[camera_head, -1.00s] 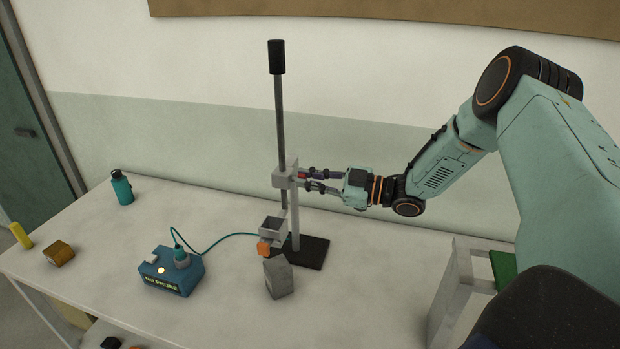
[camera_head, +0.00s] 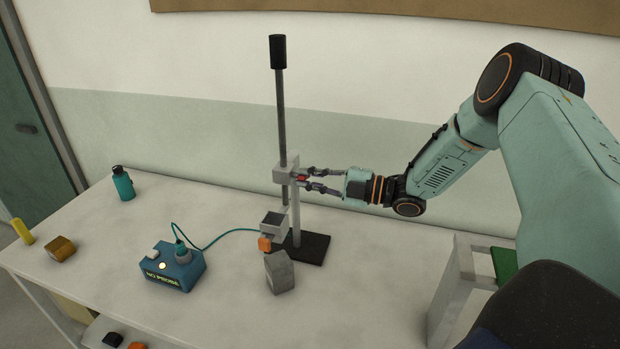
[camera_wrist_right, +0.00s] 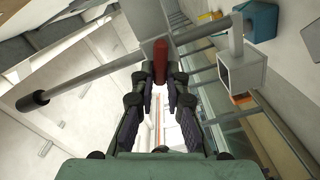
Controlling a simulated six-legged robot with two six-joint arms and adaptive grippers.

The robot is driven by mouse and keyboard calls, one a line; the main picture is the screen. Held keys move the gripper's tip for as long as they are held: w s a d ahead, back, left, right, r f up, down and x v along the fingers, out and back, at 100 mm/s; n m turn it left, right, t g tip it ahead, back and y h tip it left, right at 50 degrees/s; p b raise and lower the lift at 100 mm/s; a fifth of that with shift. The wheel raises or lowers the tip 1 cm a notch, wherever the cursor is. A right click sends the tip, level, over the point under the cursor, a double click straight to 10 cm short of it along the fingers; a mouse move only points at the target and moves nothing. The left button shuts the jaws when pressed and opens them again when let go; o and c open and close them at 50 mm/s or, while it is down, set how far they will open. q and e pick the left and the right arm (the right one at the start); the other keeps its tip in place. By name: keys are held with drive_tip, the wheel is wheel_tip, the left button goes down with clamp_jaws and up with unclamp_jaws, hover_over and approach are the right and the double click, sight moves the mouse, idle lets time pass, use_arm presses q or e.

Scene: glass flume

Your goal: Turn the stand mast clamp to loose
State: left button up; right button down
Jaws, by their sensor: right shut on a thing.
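The stand has a dark base (camera_head: 313,250), an upright mast (camera_head: 296,225) and a long dark rod with a black grip (camera_head: 278,52). A pale grey clamp block (camera_head: 284,174) sits on the mast. The clamp's red lever (camera_head: 301,179) sticks out on its right side; it also shows in the right wrist view (camera_wrist_right: 160,62). My right gripper (camera_head: 306,178) reaches in from the right, with one finger on each side of the red lever, and is shut on it. Its fingers (camera_wrist_right: 160,82) partly hide the lever. My left gripper is not in view.
A grey holder (camera_head: 274,224) with an orange piece hangs beside the mast. A grey block (camera_head: 280,273) stands in front. A teal cable links toward a blue box (camera_head: 172,268). A teal bottle (camera_head: 123,184) stands back left. The table (camera_head: 350,295) is clear right of the stand.

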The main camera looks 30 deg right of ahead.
idle(0.4)
drive_tip(key=c, duration=1.4)
unclamp_jaws()
drive_tip(key=shift+o, duration=0.2)
drive_tip(key=v, duration=0.7)
drive_tip(key=shift+d, duration=0.15)
